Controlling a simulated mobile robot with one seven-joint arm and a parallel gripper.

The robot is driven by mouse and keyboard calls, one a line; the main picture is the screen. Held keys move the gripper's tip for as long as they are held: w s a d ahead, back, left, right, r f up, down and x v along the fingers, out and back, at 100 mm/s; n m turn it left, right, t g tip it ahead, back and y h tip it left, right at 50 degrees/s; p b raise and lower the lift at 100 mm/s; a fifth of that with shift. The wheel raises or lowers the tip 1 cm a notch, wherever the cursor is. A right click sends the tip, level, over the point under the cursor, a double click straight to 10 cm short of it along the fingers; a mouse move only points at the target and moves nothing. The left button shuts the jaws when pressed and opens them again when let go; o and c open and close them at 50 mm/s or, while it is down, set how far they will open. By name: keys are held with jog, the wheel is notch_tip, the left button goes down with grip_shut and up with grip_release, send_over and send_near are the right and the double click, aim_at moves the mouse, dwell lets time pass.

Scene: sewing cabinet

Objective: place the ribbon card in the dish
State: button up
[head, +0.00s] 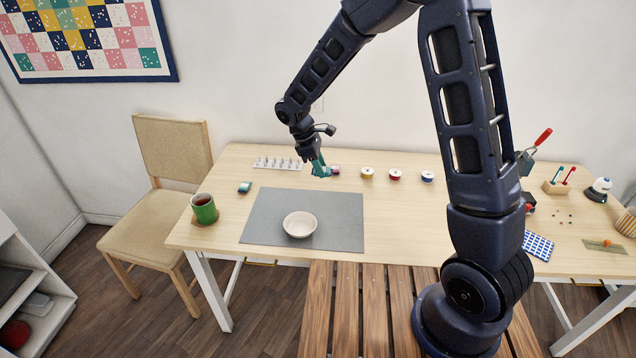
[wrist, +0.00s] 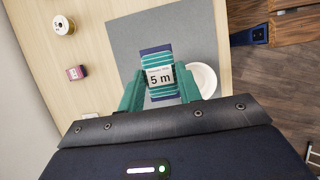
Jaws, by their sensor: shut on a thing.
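The ribbon card (wrist: 160,75) is striped dark blue and teal, with a white label reading "5 m". My gripper (wrist: 161,84) has its green fingers shut on the two sides of the card. In the head view my gripper (head: 320,169) is over the back part of the table, behind the dish; the card is hard to pick out there from the green fingers. The dish (head: 300,225) is a round, cream bowl on the grey mat (head: 262,222), and looks empty. In the wrist view the dish (wrist: 204,78) is partly hidden behind the right finger.
A pink box (wrist: 76,72) and several thread spools (head: 367,173) stand near the back. A bobbin rack (head: 278,163) stands at the back. The mat around the dish is clear.

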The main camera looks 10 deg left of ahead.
send_over(303, 228)
jog(key=a, duration=0.2)
jog(key=f, duration=1.4)
jog(key=shift+s+d, duration=0.1)
jog(key=shift+d, duration=0.15)
jog(key=shift+f, duration=2.35)
jog(key=shift+f, duration=0.1)
jog(key=o, duration=0.7)
jog(key=v, duration=1.2)
